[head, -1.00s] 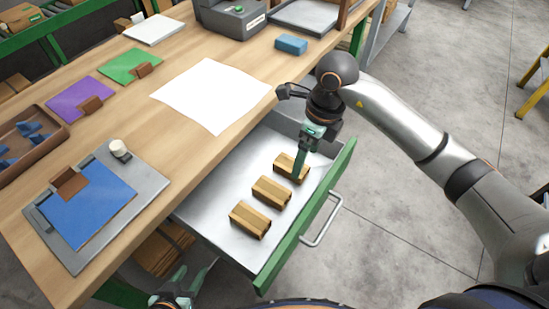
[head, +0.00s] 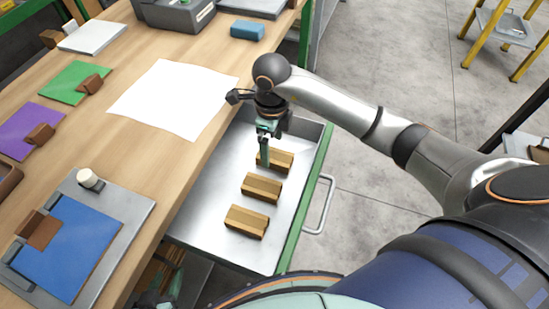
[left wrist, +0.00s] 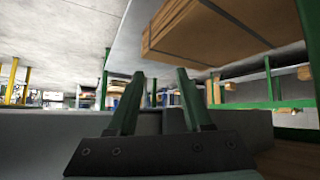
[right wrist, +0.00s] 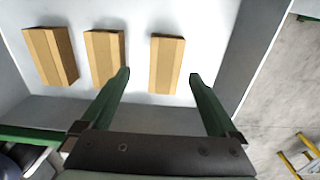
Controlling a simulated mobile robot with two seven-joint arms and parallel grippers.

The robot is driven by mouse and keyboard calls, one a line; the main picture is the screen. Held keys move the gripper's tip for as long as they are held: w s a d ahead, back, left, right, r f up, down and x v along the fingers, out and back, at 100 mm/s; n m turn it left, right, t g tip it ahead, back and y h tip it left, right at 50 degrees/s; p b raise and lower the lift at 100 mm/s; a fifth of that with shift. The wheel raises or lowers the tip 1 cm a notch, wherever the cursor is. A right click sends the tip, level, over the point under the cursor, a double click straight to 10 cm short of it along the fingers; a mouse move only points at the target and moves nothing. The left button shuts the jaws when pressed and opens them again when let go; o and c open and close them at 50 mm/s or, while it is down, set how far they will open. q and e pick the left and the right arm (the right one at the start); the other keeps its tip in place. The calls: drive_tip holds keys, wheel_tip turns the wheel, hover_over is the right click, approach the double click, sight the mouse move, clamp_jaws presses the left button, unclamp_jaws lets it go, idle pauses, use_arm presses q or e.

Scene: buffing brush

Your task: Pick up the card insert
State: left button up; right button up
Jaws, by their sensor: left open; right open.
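Three tan card-like blocks lie in a row in the open grey drawer: a far one (head: 275,160), a middle one (head: 262,187) and a near one (head: 247,221). I cannot tell which, if any, is the card insert. My right gripper (head: 264,158) points down at the far block, partly covering it. In the right wrist view its open fingers (right wrist: 160,74) straddle the rightmost block (right wrist: 167,62) in the picture, with nothing gripped. My left gripper (head: 165,290) is low beside the bench, partly out of frame; its fingers (left wrist: 160,72) are open and empty.
The drawer's green front (head: 308,190) and handle (head: 320,205) stand out from the bench. On the bench lie a white sheet (head: 175,98), a blue panel on a grey plate (head: 75,245) and a blue block (head: 247,30). A cardboard box (left wrist: 200,28) is near my left gripper.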

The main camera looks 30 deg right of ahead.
sight(275, 155)
drive_tip(key=f, duration=0.2)
drive_tip(key=d+f, duration=0.1)
drive_tip(key=f, duration=0.1)
drive_tip(key=shift+f+b, duration=0.15)
drive_tip(key=shift+b, duration=0.2)
drive_tip(key=shift+w+f, duration=0.1)
drive_tip(key=shift+f, duration=0.45)
drive_tip(key=shift+c, duration=0.3)
drive_tip(key=c, duration=1.4)
